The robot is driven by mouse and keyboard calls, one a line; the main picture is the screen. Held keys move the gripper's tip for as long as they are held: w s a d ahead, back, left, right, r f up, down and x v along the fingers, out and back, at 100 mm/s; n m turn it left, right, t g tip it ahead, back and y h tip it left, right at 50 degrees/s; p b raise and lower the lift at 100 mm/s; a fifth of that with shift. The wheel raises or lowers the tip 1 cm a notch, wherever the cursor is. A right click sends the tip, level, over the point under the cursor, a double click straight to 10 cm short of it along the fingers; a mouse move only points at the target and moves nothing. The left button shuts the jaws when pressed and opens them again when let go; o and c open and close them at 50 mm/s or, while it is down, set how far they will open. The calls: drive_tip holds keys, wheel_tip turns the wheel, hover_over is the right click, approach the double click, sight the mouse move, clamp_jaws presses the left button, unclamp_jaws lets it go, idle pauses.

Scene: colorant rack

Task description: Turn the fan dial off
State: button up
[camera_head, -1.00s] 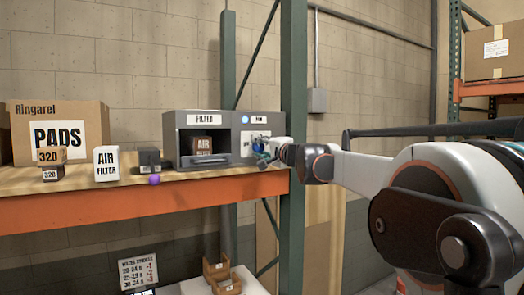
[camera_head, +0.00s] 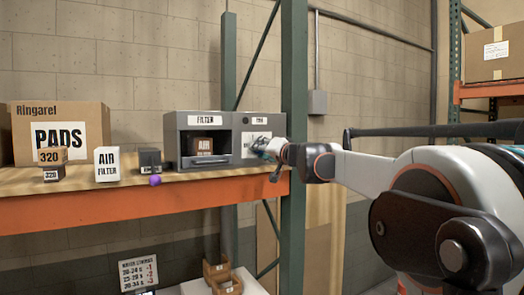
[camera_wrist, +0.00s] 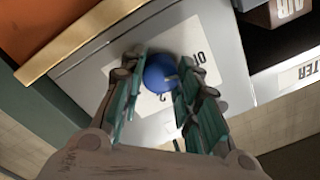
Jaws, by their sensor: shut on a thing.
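The fan dial (camera_wrist: 158,74) is a round blue knob on a white label plate on the front of the grey filter unit (camera_head: 224,118). In the wrist view the teal fingers of my gripper (camera_wrist: 160,66) lie on both sides of the dial, shut on it. In the head view my gripper (camera_head: 262,149) is at the unit's right front panel, below the fan label (camera_head: 259,120), and hides the dial. The indicator light (camera_head: 245,120) beside that label looks grey and unlit.
The unit's open bay holds an air filter box (camera_head: 205,147). Left of it on the shelf (camera_head: 120,185) stand a small dark box (camera_head: 149,160), a white air filter box (camera_head: 107,164), small 320 boxes (camera_head: 52,157) and a large pads carton (camera_head: 60,128). A green post (camera_head: 293,90) stands close by my gripper.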

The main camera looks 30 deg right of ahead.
drive_tip(key=shift+r, duration=0.1)
idle(0.4)
drive_tip(key=o, duration=1.1)
drive_tip(key=shift+d, duration=0.15)
drive_tip(key=shift+s+d, duration=0.15)
drive_tip(key=shift+s, duration=3.6)
